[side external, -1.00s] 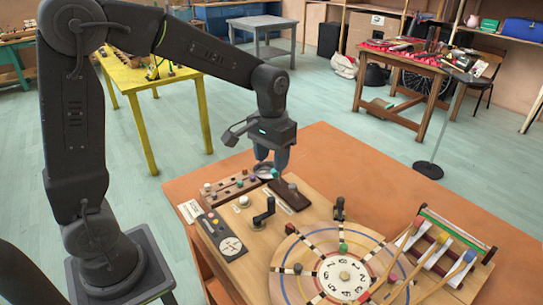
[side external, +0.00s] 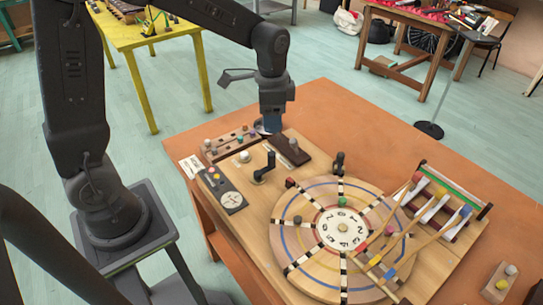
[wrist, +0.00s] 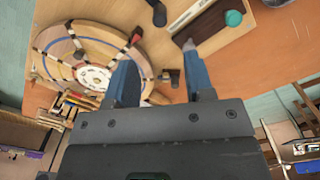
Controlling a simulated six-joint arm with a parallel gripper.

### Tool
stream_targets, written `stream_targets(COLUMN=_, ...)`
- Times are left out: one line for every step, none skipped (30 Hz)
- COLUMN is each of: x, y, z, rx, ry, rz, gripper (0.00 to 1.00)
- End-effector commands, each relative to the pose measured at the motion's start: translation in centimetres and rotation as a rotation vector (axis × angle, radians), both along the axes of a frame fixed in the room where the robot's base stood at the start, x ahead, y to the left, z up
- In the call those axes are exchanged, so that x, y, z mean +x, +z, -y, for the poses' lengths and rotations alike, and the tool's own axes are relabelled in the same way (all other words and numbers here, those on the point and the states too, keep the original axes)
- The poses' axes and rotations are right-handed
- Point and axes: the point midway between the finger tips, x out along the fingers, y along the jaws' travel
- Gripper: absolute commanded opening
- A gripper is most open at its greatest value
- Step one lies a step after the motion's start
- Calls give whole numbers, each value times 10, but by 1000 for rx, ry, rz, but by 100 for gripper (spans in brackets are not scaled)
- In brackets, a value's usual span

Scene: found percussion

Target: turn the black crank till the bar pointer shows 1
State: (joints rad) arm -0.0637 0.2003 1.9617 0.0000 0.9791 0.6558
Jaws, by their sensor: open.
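The black crank (side external: 262,172) stands on the wooden board with its handle upright. In the wrist view, a black knob that seems to be the crank (wrist: 159,14) is cut by the top edge. My gripper (side external: 272,130) is above the back of the board, behind the crank and apart from it. Its blue fingers are spread and empty in the wrist view (wrist: 160,56). A dark panel (side external: 212,181) left of the crank bears a round white dial (side external: 231,200). Its markings are too small to read, and I cannot make out the bar pointer's reading.
A large round wheel (side external: 290,245) with numbers at its hub lies right of the crank. A black post (side external: 338,164) stands at its rim. A dark block (side external: 290,152) and a knobbed rack (side external: 222,150) lie near my gripper. Coloured mallets (side external: 399,240) reach over the wheel's right side.

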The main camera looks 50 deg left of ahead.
Motion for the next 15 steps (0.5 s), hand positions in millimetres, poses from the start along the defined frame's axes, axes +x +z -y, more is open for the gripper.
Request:
stream_targets(x=-1, y=-9, z=0, rx=0, ry=1, rz=-5, gripper=48)
stream_targets(x=-1, y=-14, z=0, rx=-1, ry=1, rz=-6, gripper=48)
stream_targets(x=-1, y=-21, z=0, rx=-1, ry=2, rz=-6, gripper=48)
stream_targets(x=-1, y=-27, z=0, rx=-1, ry=2, rz=-6, gripper=48)
stream_targets(x=-1, y=-34, z=0, rx=-1, ry=2, rz=-8, gripper=48)
stream_targets(x=-1, y=-42, z=0, rx=-1, ry=3, rz=-6, gripper=48)
stream_targets(x=-2, y=-49, z=0, rx=-1, ry=3, rz=-6, gripper=48)
stream_targets(x=-1, y=-55, z=0, rx=-1, ry=3, rz=-8, gripper=48)
stream_targets(x=-1, y=-63, z=0, rx=0, ry=3, rz=-7, gripper=48)
stream_targets(x=-1, y=-70, z=0, rx=-1, ry=3, rz=-8, gripper=48)
stream_targets(x=-2, y=-75, z=0, rx=-1, ry=3, rz=-6, gripper=48)
stream_targets(x=-1, y=-83, z=0, rx=-1, ry=3, rz=-6, gripper=48)
stream_targets(x=-1, y=-89, z=0, rx=-1, ry=3, rz=-6, gripper=48)
stream_targets(x=-1, y=-94, z=0, rx=-1, ry=4, rz=-6, gripper=48)
stream_targets(x=-1, y=-100, z=0, rx=-1, ry=4, rz=-6, gripper=48)
